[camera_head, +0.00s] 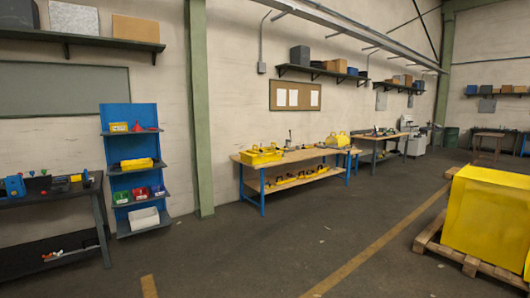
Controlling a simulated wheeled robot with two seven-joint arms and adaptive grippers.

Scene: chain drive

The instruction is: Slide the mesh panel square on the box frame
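No mesh panel or box frame can be made out in the head view. Neither of my grippers shows in this view. A wooden workbench (300,155) with blue legs stands against the far wall, holding a yellow tray (261,155) and other yellow items. A dark table (45,194) stands at the left edge with small blue, red and green parts on it, too small to identify.
A blue shelf rack (114,195) with bins stands beside a green column (200,120). A yellow block (488,218) sits on a wooden pallet (462,258) at the right. The floor (260,240) between is clear, with yellow lines.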

